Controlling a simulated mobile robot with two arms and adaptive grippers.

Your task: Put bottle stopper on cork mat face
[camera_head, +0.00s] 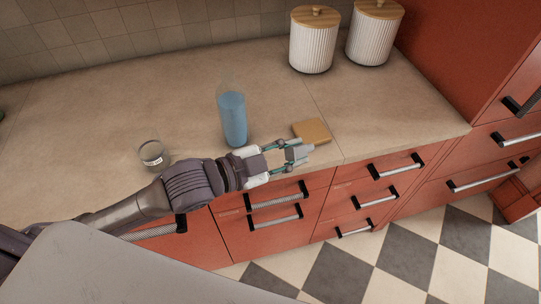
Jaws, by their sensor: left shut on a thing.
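A tan, square cork mat (312,130) lies flat on the counter near its front edge. My left gripper (299,152) reaches in from the left, just in front of the mat, on the near side of it. It is shut on a small pale grey-blue piece, which looks like the bottle stopper (302,151); the fingers partly hide it. It appears to be held above the counter's front edge, apart from the mat, though the height is hard to judge. My right gripper is out of view.
A clear bottle with blue contents (233,118) stands upright left of the mat. A small glass jar (153,154) stands farther left. Two white ribbed canisters with wooden lids (313,42) (375,34) stand at the back right. The counter (400,105) right of the mat is clear.

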